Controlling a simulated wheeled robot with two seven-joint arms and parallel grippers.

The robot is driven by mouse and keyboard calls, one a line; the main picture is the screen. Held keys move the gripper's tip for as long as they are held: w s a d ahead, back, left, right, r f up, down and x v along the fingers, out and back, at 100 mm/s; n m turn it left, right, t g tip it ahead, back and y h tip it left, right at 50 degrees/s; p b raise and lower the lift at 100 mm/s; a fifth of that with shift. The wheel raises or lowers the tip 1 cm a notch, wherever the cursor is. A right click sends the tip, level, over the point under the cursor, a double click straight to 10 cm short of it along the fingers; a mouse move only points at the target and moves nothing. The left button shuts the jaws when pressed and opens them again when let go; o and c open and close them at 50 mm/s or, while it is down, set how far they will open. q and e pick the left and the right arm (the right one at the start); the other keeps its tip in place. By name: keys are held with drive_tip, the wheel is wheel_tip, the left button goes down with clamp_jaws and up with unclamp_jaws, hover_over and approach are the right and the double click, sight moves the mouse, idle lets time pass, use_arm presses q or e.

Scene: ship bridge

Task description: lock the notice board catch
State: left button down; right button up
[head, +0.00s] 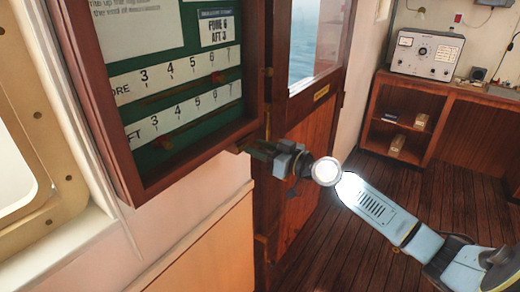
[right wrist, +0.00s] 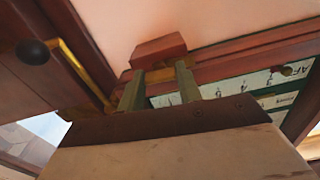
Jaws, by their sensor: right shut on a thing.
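The notice board (head: 150,178) has a dark red wooden frame and a green face with white number strips. It fills the upper left of the head view, and part of its frame (right wrist: 235,55) shows in the right wrist view. My right gripper (head: 258,149) is at the board's lower right corner. In the right wrist view its two fingers (right wrist: 159,90) are shut on the catch, a small reddish wooden block (right wrist: 159,47) with brass under it, at the frame's edge. In the head view the catch is mostly hidden. My left gripper is not in view.
A wooden door (head: 302,125) with a window stands just right of the board. A dark round knob (right wrist: 33,52) shows at the left of the wrist view. A desk with shelves (head: 400,120) and a radio set (head: 427,55) stands farther back. The plank floor (head: 375,180) between is clear.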

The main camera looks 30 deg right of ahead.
drive_tip(key=m+p, duration=0.1)
drive_tip(key=m, duration=1.1)
drive_tip(key=shift+r, duration=0.1)
drive_tip(key=shift+m+p, duration=0.75)
drive_tip(key=shift+m, duration=1.75)
drive_tip(key=o, duration=1)
